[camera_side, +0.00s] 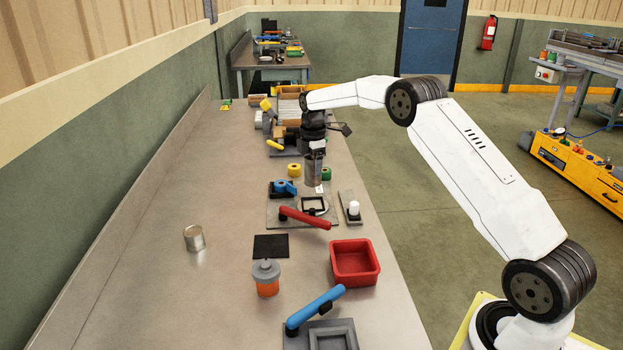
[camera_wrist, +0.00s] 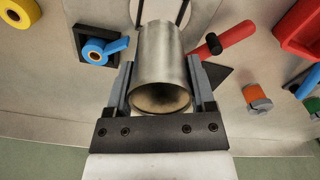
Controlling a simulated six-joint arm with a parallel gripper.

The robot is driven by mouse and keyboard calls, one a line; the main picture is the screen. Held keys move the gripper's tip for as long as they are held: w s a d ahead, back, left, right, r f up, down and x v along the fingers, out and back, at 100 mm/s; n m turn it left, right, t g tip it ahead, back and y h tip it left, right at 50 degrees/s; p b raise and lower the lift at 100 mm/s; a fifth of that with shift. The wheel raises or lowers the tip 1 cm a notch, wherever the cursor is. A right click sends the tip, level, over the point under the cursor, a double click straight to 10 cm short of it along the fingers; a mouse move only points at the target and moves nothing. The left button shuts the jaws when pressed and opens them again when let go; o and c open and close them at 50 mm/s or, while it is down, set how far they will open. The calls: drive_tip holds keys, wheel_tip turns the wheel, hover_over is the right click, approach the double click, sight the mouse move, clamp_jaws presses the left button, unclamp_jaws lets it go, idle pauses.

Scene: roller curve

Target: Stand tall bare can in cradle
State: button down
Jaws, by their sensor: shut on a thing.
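The tall bare can (camera_side: 314,172) is plain metal and looks upright in the side view. My gripper (camera_side: 314,154) is shut around its upper part. In the wrist view my gripper (camera_wrist: 162,68) has one finger on each side of the can (camera_wrist: 160,55), with its near end facing the camera. A black square frame (camera_side: 313,204), apparently the cradle, sits on a grey plate beside a red lever (camera_side: 305,217). The can appears to hang just above and behind this frame; the exact gap is unclear. The can hides part of the frame (camera_wrist: 183,14) in the wrist view.
A blue-handled clamp (camera_side: 285,187), yellow and green rolls (camera_side: 294,170) and a white-topped piece (camera_side: 353,209) are close by. A short can (camera_side: 194,238), black pad (camera_side: 271,246), orange jar (camera_side: 266,278) and red bin (camera_side: 355,262) are nearer the camera. The left bench is mostly clear.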

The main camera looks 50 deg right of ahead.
sight(313, 186)
drive_tip(key=shift+f, duration=0.15)
drive_tip(key=shift+f, duration=2.35)
drive_tip(key=shift+f, duration=1.1)
idle(1.1)
unclamp_jaws()
drive_tip(key=shift+r, duration=0.1)
drive_tip(key=shift+r, duration=4.4)
